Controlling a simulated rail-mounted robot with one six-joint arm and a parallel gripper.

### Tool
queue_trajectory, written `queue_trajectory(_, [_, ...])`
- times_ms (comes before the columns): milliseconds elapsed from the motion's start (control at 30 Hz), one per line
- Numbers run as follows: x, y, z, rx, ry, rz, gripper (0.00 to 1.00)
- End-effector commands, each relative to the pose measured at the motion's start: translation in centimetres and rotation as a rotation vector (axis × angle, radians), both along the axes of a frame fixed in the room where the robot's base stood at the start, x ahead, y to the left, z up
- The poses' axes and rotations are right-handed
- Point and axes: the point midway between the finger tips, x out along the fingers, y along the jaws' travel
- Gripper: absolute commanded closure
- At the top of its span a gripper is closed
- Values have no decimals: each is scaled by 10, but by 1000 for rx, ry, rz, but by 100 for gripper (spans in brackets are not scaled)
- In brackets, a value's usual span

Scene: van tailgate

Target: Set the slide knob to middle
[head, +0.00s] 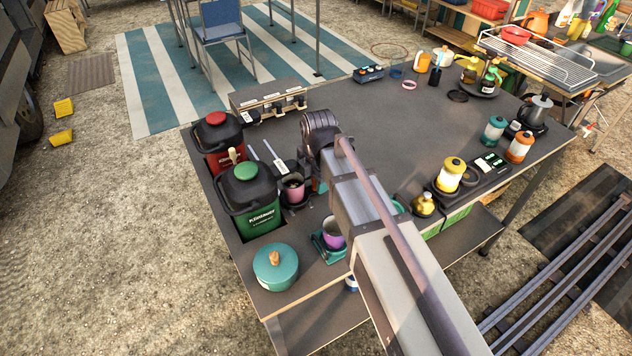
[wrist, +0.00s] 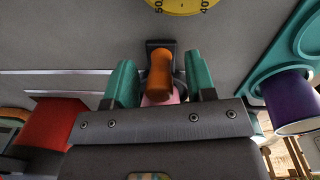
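In the wrist view, an orange knob (wrist: 160,76), which looks like the slide knob, stands on a small dark mount. Two pale parallel strips run from near it toward the left. My gripper (wrist: 159,66) has its two teal fingers apart, one on each side of the knob, with a visible gap on both sides. A bit of pink shows just below the knob. In the head view my arm hides the fingers and the knob. Pale strips show on the table there, left of my wrist; I cannot tell where along its travel the knob sits.
A purple cup (wrist: 293,103) on a teal holder is close on the right in the wrist view, with a yellow dial (wrist: 182,5) at the top. In the head view, a green canister (head: 250,200), a red canister (head: 222,157) and a teal pot (head: 275,267) stand left of my arm.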

Motion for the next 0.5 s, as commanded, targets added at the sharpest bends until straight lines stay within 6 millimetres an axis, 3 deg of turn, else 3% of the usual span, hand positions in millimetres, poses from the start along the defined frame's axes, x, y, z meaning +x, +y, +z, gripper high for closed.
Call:
queue_trajectory(67, [0, 0, 0, 0, 0, 0, 57])
queue_trajectory(500, [0, 0, 0, 0, 0, 0, 99])
